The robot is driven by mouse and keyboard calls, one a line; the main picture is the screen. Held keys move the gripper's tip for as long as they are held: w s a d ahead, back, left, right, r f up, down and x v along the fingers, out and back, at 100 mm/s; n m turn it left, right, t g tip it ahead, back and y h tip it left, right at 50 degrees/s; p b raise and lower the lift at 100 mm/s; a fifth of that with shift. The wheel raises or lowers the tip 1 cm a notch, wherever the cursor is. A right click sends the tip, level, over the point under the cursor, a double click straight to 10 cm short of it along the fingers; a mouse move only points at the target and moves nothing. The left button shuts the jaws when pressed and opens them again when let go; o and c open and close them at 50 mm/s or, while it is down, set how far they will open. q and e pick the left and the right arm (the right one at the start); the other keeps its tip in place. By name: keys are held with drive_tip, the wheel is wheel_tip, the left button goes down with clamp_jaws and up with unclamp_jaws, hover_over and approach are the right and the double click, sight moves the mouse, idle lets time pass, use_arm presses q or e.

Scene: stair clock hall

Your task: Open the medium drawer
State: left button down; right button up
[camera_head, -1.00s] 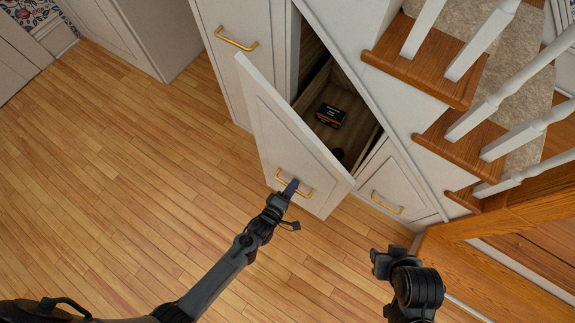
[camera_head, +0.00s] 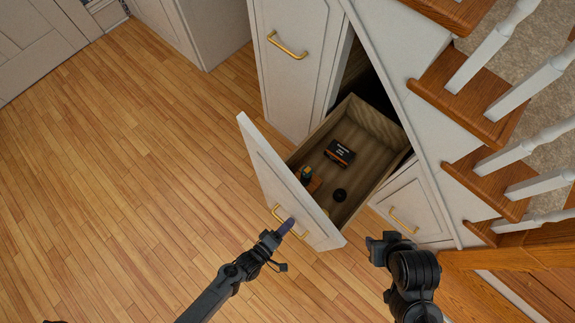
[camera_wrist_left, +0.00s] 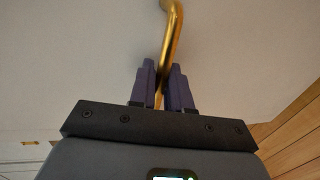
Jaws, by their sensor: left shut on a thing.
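The medium drawer (camera_head: 262,160) under the stairs stands pulled well out, its slanted white front facing the lower left. Its brass handle (camera_head: 277,212) is on the lower part of that front. My left gripper (camera_head: 284,228) is shut on this handle. In the left wrist view the purple fingers (camera_wrist_left: 164,88) close on both sides of the brass bar (camera_wrist_left: 173,40). Inside the drawer lie a black box (camera_head: 340,152), a small dark round thing (camera_head: 339,195) and a yellow-and-black item (camera_head: 306,174). My right gripper (camera_head: 374,248) is right of the drawer front, touching nothing; its finger gap is unclear.
A taller white cabinet front (camera_head: 293,70) with a brass handle (camera_head: 287,46) stands to the left. A smaller closed drawer (camera_head: 413,205) is to the right. Wooden stairs (camera_head: 470,88) with white balusters rise at the right. The wooden floor (camera_head: 130,190) at the left is clear.

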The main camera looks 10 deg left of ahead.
use_arm(q)
drive_tip(key=shift+s+a+r, duration=0.1)
drive_tip(key=shift+s+a, duration=0.05)
drive_tip(key=shift+s, duration=0.15)
drive_tip(key=c, duration=1.3)
unclamp_jaws()
drive_tip(key=shift+s+a, duration=0.1)
drive_tip(key=p+v, duration=0.3)
drive_tip(key=v, duration=0.7)
drive_tip(key=shift+s+a, duration=0.25)
